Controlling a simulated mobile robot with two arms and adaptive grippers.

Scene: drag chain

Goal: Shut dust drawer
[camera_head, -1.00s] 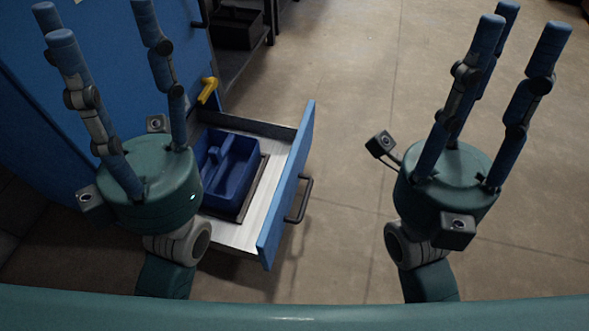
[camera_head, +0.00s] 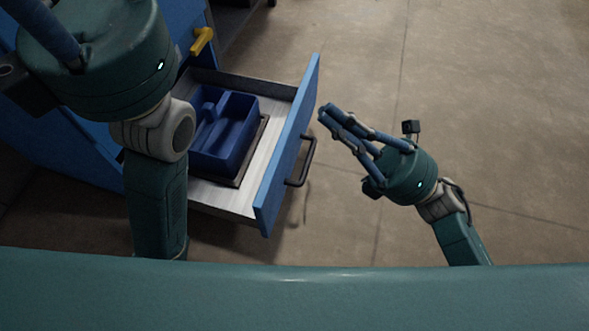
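The dust drawer (camera_head: 287,150) stands pulled out of the blue cabinet (camera_head: 60,150), its blue front facing right. Its dark handle (camera_head: 301,165) is on the outer face. My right gripper (camera_head: 323,112) is right of the drawer front, its fingers drawn together and pointing left and up toward it. It looks shut and empty, with a gap between it and the drawer. My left gripper (camera_head: 70,35) is at the top left, above the cabinet side. Its fingertips are out of frame, and its arm hides part of the drawer's left end.
A blue divided caddy (camera_head: 224,135) sits inside the drawer on a dark-edged board. A yellow lever (camera_head: 201,40) sticks out from the cabinet above the drawer. The concrete floor (camera_head: 480,90) to the right is clear.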

